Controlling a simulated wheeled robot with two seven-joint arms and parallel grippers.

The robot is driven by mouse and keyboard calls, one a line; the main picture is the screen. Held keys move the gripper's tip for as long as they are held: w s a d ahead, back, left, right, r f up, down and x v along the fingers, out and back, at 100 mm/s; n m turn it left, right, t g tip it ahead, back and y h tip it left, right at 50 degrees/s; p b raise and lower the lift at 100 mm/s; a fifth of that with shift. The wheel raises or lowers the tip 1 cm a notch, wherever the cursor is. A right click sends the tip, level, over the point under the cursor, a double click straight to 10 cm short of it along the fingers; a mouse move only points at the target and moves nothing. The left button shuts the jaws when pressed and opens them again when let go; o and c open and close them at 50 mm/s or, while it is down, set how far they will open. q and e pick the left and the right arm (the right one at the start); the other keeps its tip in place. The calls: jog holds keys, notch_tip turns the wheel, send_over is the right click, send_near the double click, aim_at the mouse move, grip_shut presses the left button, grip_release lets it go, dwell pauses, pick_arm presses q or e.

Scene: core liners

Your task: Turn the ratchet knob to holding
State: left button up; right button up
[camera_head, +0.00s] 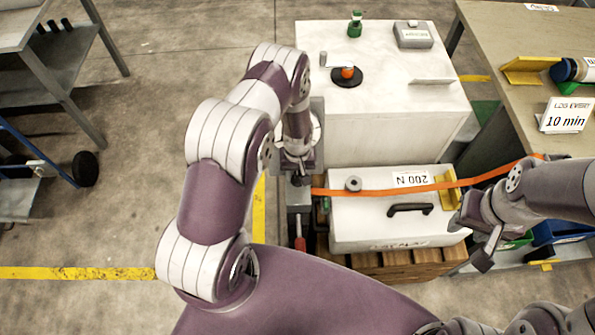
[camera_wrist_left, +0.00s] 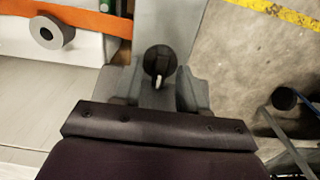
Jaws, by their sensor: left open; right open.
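The ratchet knob (camera_wrist_left: 158,62) is a dark round knob with a pale pointer mark, seen in the left wrist view on a grey upright plate. Its mark points toward the bottom of that picture. My left gripper (camera_wrist_left: 160,92) is open, with its grey fingers on either side of the knob's lower part; I cannot tell whether they touch it. In the head view my left gripper (camera_head: 300,180) hides the knob, at the left end of the orange strap (camera_head: 400,189). My right gripper (camera_head: 478,238) is open and empty, right of the white box.
The white box (camera_head: 350,228) has a black handle, a 200 N label (camera_head: 411,179) and a grey roller (camera_head: 353,183) by the strap. A white cabinet (camera_head: 400,90) stands behind. A bench (camera_head: 500,50) with a 10 min sign (camera_head: 566,116) is right.

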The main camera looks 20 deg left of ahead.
pick_arm(q)
jog(key=shift+f, duration=0.25)
jog(key=shift+c, duration=0.3)
grip_shut()
